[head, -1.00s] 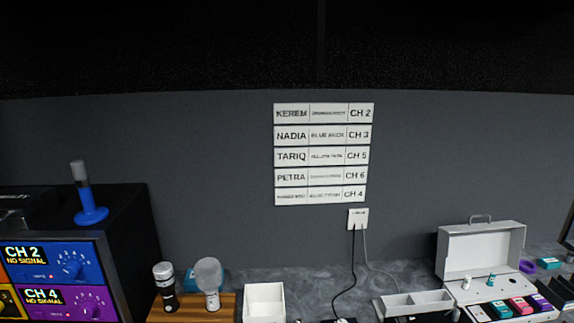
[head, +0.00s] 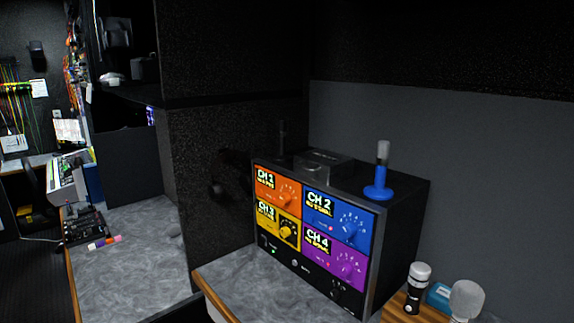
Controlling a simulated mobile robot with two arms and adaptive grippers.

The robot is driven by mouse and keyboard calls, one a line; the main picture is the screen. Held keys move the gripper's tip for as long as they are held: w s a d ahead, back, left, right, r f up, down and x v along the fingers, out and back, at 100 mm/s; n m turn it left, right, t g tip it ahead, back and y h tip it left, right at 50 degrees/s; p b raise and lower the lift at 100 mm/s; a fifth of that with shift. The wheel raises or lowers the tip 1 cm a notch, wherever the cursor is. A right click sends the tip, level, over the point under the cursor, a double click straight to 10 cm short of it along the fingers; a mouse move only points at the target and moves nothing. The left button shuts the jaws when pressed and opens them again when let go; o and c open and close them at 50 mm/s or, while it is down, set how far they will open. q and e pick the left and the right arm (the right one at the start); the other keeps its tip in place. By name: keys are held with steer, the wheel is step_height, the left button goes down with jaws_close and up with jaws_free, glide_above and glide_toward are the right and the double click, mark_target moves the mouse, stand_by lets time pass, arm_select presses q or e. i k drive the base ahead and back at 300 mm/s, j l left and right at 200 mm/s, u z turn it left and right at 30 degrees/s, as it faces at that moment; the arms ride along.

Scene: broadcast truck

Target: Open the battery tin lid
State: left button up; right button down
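I cannot make out a battery tin or its lid in the head view now. Neither of my grippers shows in it. The black receiver unit (head: 312,270) stands on the grey counter, with orange, blue, yellow and purple channel panels on its front. A blue-based antenna (head: 379,185) stands upright on its top, beside a low dark box (head: 323,166).
A black microphone (head: 417,288) and a pale round-headed item (head: 464,300) stand on a wooden board (head: 397,306) at lower right, near a teal box (head: 439,297). At left, another counter (head: 135,245) holds a black device (head: 86,228) and coloured markers (head: 104,242).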

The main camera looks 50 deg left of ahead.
mark_target(328, 161)
steer(key=u, duration=1.4)
steer(key=i+j+z, duration=0.25)
steer(key=j+z, duration=0.25)
steer(key=j, duration=0.2)
steer(key=i+j+z, duration=0.3)
steer(key=k+j, duration=0.05)
steer(key=k, duration=0.05)
